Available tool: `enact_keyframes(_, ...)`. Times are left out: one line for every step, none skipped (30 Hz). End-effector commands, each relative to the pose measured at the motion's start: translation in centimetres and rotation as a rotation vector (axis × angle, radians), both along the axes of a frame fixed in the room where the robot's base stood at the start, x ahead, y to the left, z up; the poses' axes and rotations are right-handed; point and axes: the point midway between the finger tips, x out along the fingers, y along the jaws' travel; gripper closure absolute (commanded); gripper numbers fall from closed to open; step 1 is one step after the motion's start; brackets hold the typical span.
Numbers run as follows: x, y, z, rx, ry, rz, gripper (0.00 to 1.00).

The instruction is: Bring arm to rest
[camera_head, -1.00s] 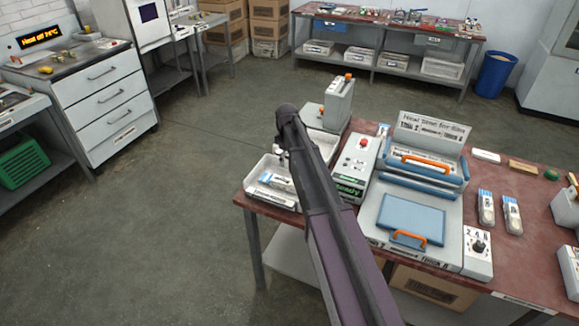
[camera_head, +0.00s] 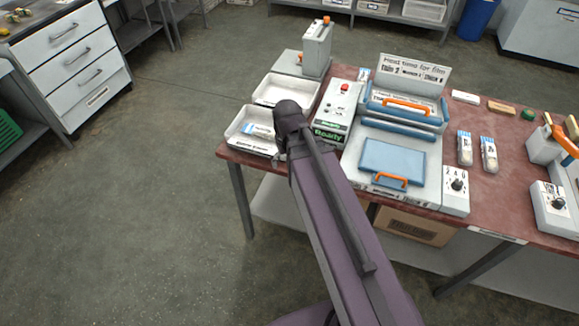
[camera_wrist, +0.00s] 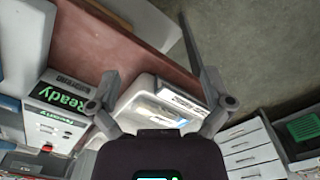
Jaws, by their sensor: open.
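My arm reaches up from the bottom of the head view over the table's front left edge. My gripper (camera_head: 279,146) is at its far end, mostly hidden behind my wrist. It shows beside the right rim of the front white tray (camera_head: 236,146). In the wrist view the two fingers of my gripper (camera_wrist: 152,62) stand wide apart with nothing between them. The white tray (camera_wrist: 134,97) shows beyond them, with a labelled packet in it. I cannot tell the exact gap between gripper and tray.
A control box with a green "Ready" display (camera_head: 326,133) stands just right of my gripper. A press with a blue plate (camera_head: 393,160) and orange handles is further right. Two packets (camera_head: 465,148) lie on the red-brown table (camera_head: 505,190). The floor (camera_head: 150,190) at left is clear.

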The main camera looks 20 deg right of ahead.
Motion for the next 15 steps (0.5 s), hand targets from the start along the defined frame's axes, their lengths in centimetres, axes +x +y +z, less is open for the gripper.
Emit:
enact_keyframes(-1.4,0.0,0.0,0.0,0.0,-0.027,0.0)
enact_keyframes(-1.8,0.0,0.0,0.0,0.0,-0.043,0.0)
enact_keyframes(-2.1,0.1,0.0,0.0,0.0,-0.059,0.0)
enact_keyframes(-2.3,0.1,0.0,0.0,0.0,-0.068,0.0)
enact_keyframes(-2.5,0.1,0.0,0.0,0.0,-0.075,0.0)
enact_keyframes(-2.6,0.1,0.0,0.0,0.0,-0.082,0.0)
enact_keyframes(-2.6,0.1,0.0,0.0,0.0,-0.085,0.0)
enact_keyframes(-2.6,0.1,0.0,0.0,0.0,-0.087,0.0)
enact_keyframes(-2.6,0.1,0.0,0.0,0.0,-0.088,0.0)
enact_keyframes(-2.6,0.1,0.0,0.0,0.0,-0.088,0.0)
enact_keyframes(-2.5,0.1,0.0,0.0,0.0,-0.088,0.0)
enact_keyframes(-2.5,0.1,0.0,0.0,0.0,-0.087,0.0)
enact_keyframes(-2.5,0.1,0.0,0.0,0.0,-0.087,0.0)
enact_keyframes(-2.5,0.1,0.0,0.0,0.0,-0.087,0.0)
enact_keyframes(-2.5,0.1,0.0,0.0,0.0,-0.086,0.0)
